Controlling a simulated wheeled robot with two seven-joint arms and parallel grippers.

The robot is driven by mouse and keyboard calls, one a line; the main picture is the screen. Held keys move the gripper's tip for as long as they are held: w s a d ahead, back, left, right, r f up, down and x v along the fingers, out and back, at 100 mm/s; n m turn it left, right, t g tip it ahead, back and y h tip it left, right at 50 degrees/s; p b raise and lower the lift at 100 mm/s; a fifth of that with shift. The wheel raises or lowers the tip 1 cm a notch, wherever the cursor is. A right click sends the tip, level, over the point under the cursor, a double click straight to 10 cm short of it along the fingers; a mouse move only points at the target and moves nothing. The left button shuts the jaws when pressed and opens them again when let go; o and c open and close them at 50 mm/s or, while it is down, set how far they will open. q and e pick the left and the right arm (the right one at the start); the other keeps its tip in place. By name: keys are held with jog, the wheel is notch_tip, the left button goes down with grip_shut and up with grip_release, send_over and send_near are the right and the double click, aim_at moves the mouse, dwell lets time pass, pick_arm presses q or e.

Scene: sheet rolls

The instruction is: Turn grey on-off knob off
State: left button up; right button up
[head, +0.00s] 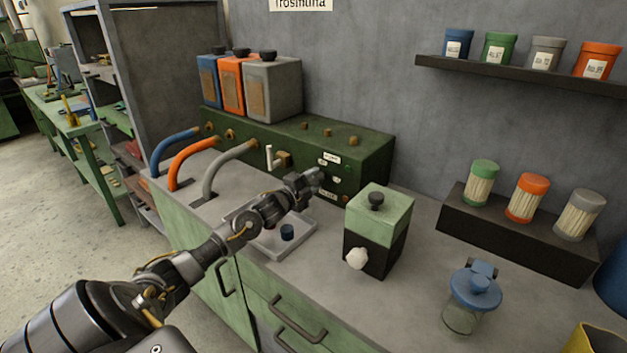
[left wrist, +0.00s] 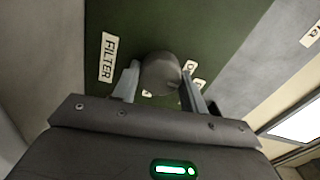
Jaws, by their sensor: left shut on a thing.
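The grey knob (left wrist: 160,72) sits on the dark green front panel (left wrist: 205,35) in the left wrist view. My left gripper (left wrist: 158,88) has one finger on each side of the knob and is shut on it. A FILTER label (left wrist: 108,57) is left of the knob, and a smaller label (left wrist: 189,67) on its right is partly covered by a finger. In the head view my left gripper (head: 314,180) reaches the front of the green machine (head: 362,160) and hides the knob. The knob's turned position cannot be told. My right gripper is not in view.
A tray with a dark blue cap (head: 287,232) lies under my left arm. A green-and-black box (head: 376,232) stands close to its right. A white tap handle (head: 269,157) and grey hose (head: 226,160) are left of the gripper. A glass jar (head: 470,300) stands front right.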

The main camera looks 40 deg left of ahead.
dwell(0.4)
pick_arm(q)
jog(key=o, duration=1)
jog(key=shift+s, duration=0.1)
jog(key=s, duration=0.9)
jog(key=shift+f+b, duration=0.1)
jog(key=shift+b, duration=0.3)
jog(key=shift+s+d, duration=0.1)
jog(key=shift+s, duration=0.75)
